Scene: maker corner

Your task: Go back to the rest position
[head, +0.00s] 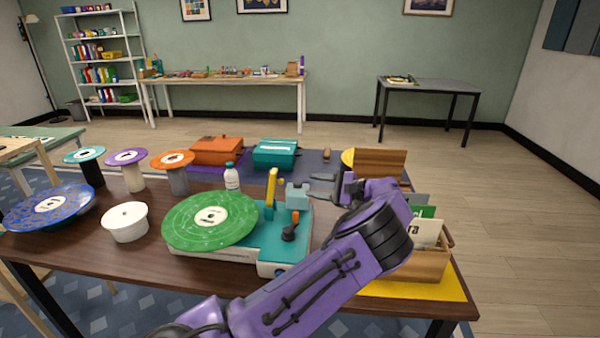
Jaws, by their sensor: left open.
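My left arm comes in purple from the bottom of the head view and reaches up and right over the table. Its dark left gripper (317,186) points left and is open, with nothing visible between the fingers. It appears just right of a grey-blue block (297,195) by the teal turntable (262,250); I cannot tell the gap. My right gripper is not in view.
A wooden crate of record sleeves (415,266) stands at right, partly behind my arm. A white bottle (232,178), orange box (216,150) and teal box (275,154) stand behind the turntable. Floor at right is clear.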

